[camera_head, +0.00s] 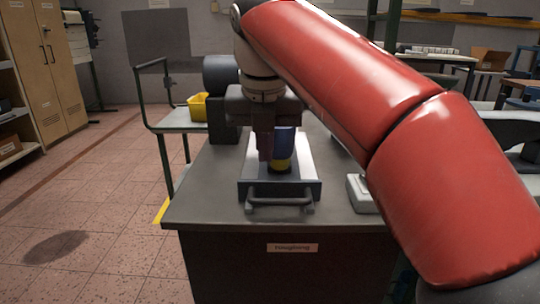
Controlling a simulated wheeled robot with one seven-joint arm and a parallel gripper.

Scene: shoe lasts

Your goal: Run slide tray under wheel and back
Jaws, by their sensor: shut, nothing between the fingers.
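The slide tray (250,191) is a pale metal plate on the dark bench top, with a grey bar handle (280,202) along its front edge. A blue piece with a yellow band (283,158) stands upright on the tray. My gripper (265,157) points down over the tray, just left of the blue piece. Its fingers are shut and look empty; I cannot tell whether they touch the blue piece. A dark rounded machine part (220,75) stands behind and left of the tray. I cannot make out the wheel clearly; my wrist and gripper cover that area.
The bench (205,213) carries a front label that seems to read "Roughing" (292,248). A yellow bin (198,107) stands on a side stand at left. The left floor is open.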

